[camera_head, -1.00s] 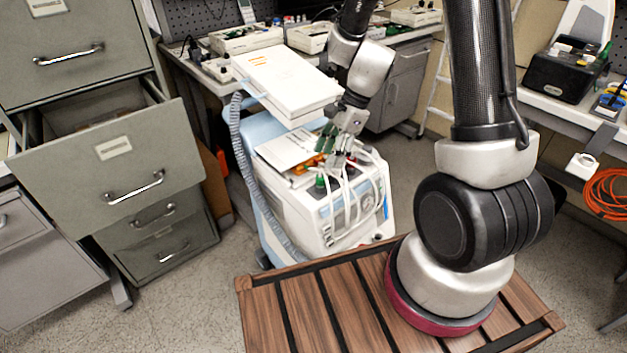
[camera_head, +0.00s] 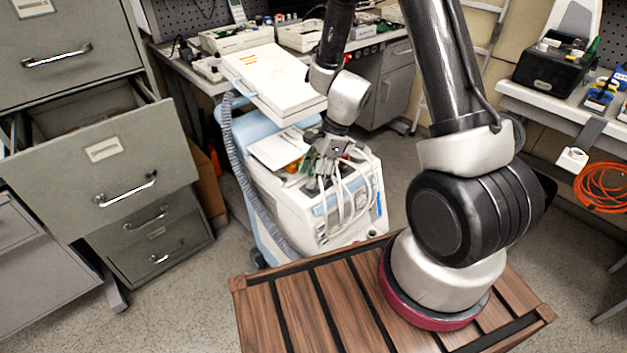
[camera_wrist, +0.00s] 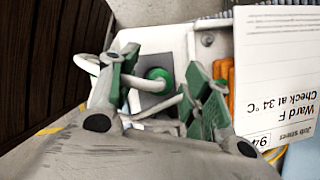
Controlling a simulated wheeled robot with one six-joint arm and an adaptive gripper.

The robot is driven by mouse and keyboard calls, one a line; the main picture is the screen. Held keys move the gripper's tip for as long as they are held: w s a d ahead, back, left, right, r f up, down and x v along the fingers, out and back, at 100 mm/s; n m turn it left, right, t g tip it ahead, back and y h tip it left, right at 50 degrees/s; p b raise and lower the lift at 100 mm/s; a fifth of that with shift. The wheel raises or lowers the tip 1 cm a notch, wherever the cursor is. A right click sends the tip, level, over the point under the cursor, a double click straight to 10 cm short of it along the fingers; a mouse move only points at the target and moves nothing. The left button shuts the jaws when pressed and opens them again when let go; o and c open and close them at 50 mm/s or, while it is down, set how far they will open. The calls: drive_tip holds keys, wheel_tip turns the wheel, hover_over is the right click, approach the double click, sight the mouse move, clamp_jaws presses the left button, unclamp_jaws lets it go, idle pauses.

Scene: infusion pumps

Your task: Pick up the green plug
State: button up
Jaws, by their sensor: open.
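The green plug (camera_wrist: 158,76) shows in the wrist view as a rounded green top over a dark grey square, with a white cable close by. It sits at the top of the white and blue machine (camera_head: 335,217). My gripper (camera_wrist: 156,86) is open, with green-padded fingers on either side of the plug in the picture. I cannot tell whether they touch it. In the head view my gripper (camera_head: 325,172) is low over the machine's near top edge and hides the plug there.
White cables (camera_head: 349,197) loop down the machine's front close to my gripper. A white card with text (camera_wrist: 275,75) and an orange item (camera_wrist: 226,84) lie beside the fingers. A white box (camera_head: 275,78) stands behind. An open drawer (camera_head: 100,165) juts out at left.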

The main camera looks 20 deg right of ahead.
clamp_jaws()
wheel_tip(320, 180, up, 10)
idle(0.7)
